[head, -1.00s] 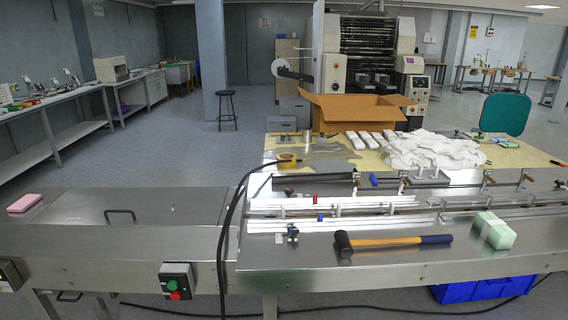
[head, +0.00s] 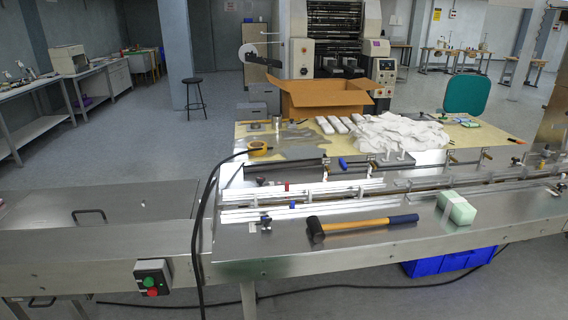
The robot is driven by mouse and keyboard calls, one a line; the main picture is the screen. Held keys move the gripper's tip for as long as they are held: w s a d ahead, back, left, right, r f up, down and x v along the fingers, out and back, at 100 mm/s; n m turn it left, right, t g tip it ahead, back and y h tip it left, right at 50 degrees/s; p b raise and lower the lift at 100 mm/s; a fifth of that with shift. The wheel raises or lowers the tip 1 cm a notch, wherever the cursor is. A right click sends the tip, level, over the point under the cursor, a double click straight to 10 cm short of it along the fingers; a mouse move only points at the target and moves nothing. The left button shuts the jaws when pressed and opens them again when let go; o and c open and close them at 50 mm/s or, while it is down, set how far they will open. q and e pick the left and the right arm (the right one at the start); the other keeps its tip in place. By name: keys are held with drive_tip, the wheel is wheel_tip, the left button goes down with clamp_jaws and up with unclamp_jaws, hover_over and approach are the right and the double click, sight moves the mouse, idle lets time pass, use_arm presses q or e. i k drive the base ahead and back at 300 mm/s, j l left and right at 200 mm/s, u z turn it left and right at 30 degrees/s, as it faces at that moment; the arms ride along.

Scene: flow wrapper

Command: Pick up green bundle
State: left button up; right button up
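The green bundle (head: 457,207) is a pale green block with a white band around it. It lies on the steel machine top at the right, near the front edge, to the right of the hammer. Nothing touches it from above. Neither of my grippers shows in the head view.
A hammer (head: 362,227) with a yellow and blue handle lies left of the bundle. White guide rails (head: 300,208) run behind it. A blue crate (head: 449,262) stands below the machine edge. A black cable (head: 196,235) hangs over the front. An open cardboard box (head: 323,99) stands farther back.

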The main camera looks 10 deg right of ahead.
sight(456, 207)
drive_tip(key=z, duration=1.35)
